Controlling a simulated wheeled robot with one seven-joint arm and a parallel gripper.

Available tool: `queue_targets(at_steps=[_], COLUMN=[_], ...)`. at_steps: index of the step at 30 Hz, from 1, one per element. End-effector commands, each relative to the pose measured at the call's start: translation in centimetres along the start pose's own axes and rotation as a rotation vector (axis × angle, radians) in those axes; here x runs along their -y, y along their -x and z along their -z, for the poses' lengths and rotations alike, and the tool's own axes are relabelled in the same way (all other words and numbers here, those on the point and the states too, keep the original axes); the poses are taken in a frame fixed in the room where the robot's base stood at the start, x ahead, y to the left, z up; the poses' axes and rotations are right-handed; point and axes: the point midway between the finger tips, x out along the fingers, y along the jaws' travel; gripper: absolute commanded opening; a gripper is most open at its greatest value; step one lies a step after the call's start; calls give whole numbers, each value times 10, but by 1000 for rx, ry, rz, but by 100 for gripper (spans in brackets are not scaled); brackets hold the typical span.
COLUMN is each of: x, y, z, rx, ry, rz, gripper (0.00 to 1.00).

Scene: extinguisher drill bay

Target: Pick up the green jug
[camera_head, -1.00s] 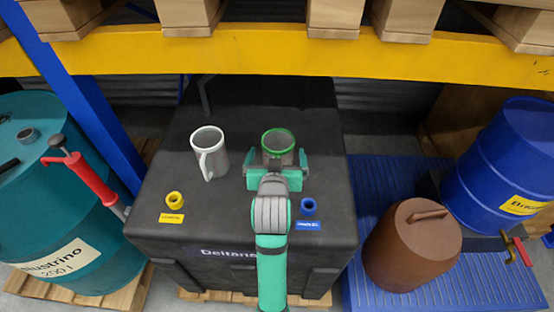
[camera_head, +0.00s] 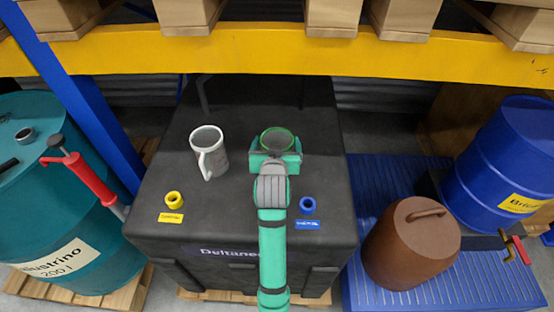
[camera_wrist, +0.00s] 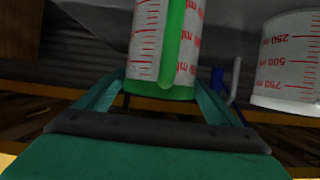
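In the wrist view the jug (camera_wrist: 146,50) shows red scale marks and a green handle facing the camera. My gripper (camera_head: 275,154) is level with its upper part, one finger on each side. In the wrist view my gripper's (camera_wrist: 160,86) fingertips meet the jug's sides near the green rim, so it looks shut on it. The gripper hides the jug's lower body and base.
A white measuring jug (camera_head: 210,154) stands to the left; it also shows in the wrist view (camera_wrist: 288,62). A yellow ring (camera_head: 174,200) and a blue ring (camera_head: 308,205) with labels are nearer. The yellow rack beam (camera_head: 290,56) crosses behind, with pallets above.

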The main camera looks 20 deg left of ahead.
Motion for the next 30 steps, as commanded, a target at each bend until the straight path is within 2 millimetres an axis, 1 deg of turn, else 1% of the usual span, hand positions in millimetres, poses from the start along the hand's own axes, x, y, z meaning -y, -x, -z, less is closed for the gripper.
queue_targets(at_steps=[1,2,3,5,6,13,17,23,26,30], x=[0,0,0,0,0,0,-1,-1,-1,4], y=[0,0,0,0,0,0,2,8,13,26], z=[0,0,0,0,0,1,5,20,32,48], rx=[0,0,0,0,-1,-1,-3,-5,-6,-6], ry=[0,0,0,0,0,0,0,0,0,0], rz=[0,0,0,-1,-1,-1,-1,-1,-2,-1], gripper=[74,67,57,43,40,40,40,40,40,40])
